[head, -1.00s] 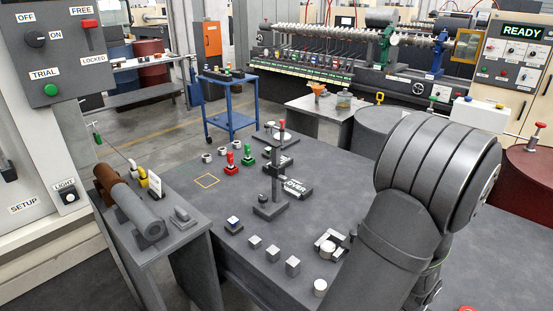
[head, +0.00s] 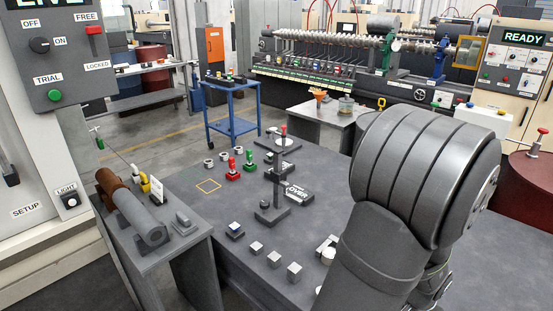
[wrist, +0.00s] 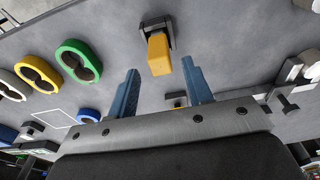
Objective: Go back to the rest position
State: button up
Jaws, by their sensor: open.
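My gripper (wrist: 160,68) shows in the wrist view as two blue fingers spread apart, with nothing held between them. A yellow-tipped piece on a dark bracket (wrist: 157,50) appears between and beyond the fingertips; I cannot tell its distance from them. In the head view my large grey arm fills the right foreground and hides my gripper. The grey bench (head: 330,195) lies to the left of and behind the arm.
Small grey blocks (head: 274,259) line the bench's front. A pale part (head: 327,250) is partly hidden by my arm. Red (head: 233,170) and green (head: 249,160) pieces stand further back. Coloured rings, including a green one (wrist: 78,60), show in the wrist view. A side stand holds a grey cylinder (head: 143,222).

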jog(key=r, duration=0.6)
jog(key=shift+s+a+r, duration=0.2)
jog(key=shift+s+a, duration=0.05)
jog(key=f, duration=0.8)
jog(key=w+d+f, duration=0.1)
jog(key=f, duration=0.2)
jog(key=shift+f, duration=0.4)
notch_tip(320, 180, up, 5)
jog(key=shift+f, duration=0.1)
jog(key=s+d+r, duration=0.2)
jog(key=s+r, duration=0.5)
jog(key=s, duration=0.5)
jog(key=w+a+n, duration=0.2)
jog(key=w, duration=0.9)
jog(key=w+a+n, duration=0.2)
jog(key=w+a, duration=0.1)
jog(key=w, duration=0.8)
jog(key=w+a+n, duration=0.2)
jog(key=w+n, duration=0.1)
jog(key=w, duration=0.8)
jog(key=shift+a+y, duration=0.4)
jog(key=shift+w, duration=0.1)
